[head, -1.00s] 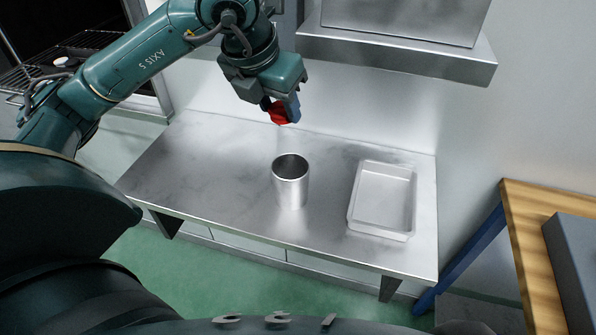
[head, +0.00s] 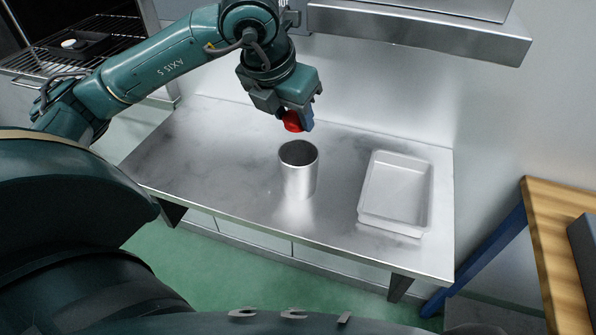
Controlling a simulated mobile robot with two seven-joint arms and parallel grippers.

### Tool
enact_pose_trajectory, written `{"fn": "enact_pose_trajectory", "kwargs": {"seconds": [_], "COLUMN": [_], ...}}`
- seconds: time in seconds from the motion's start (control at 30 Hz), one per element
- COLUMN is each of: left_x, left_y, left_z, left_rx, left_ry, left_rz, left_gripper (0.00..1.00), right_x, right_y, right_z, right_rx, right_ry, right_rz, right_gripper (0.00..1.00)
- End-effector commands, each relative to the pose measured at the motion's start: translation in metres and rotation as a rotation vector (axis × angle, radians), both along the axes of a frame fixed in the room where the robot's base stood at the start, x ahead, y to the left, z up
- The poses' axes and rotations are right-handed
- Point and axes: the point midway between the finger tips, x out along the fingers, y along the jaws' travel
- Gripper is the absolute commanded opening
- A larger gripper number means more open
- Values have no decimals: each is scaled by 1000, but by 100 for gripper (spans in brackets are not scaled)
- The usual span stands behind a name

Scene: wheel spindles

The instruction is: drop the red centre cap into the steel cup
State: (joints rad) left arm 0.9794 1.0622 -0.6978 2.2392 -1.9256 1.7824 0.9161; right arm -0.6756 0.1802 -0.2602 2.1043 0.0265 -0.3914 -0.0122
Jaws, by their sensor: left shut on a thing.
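The red centre cap (head: 292,122) is held between the fingers of my left gripper (head: 294,119), which is shut on it. The gripper points down, and part of the cap is hidden by the fingers. The steel cup (head: 298,180) stands upright on the steel table, with its open mouth facing up. In the head view the cap appears just above the cup's rim, apart from it; the exact height and depth between them are hard to tell. My right gripper is not in view.
A pale rectangular tray (head: 396,193) sits on the steel table (head: 225,165) to the right of the cup. A steel shelf (head: 430,38) juts from the wall above. A wooden-topped bench (head: 552,240) stands at the right. The table's left part is clear.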

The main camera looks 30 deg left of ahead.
Motion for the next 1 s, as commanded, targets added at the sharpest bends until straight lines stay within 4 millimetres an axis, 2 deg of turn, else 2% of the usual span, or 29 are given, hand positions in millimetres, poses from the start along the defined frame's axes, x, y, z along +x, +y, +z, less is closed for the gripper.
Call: {"fn": "enact_pose_trajectory", "kwargs": {"seconds": [0.03, 0.07, 0.37, 0.6, 0.73, 0.87, 1.0], "left_x": [0, 0, 0, 0, -4, -12, -25], "left_y": [0, 0, 0, 0, 0, 0, 0], "left_z": [0, 0, 0, 1, 11, 34, 65], "left_rx": [0, 0, 0, 0, 0, 0, -1], "left_ry": [0, 0, 0, 0, -3, -8, -8], "left_rz": [0, 0, 0, 0, 0, -2, -1], "left_gripper": [20, 43, 67, 67, 67, 67, 67], "right_x": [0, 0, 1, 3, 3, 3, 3], "right_y": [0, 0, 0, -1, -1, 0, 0], "right_z": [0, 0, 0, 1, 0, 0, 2], "right_rx": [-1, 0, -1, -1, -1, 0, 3], "right_ry": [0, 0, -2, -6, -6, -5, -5], "right_rz": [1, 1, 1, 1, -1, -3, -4], "right_gripper": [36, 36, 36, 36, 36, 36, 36]}}
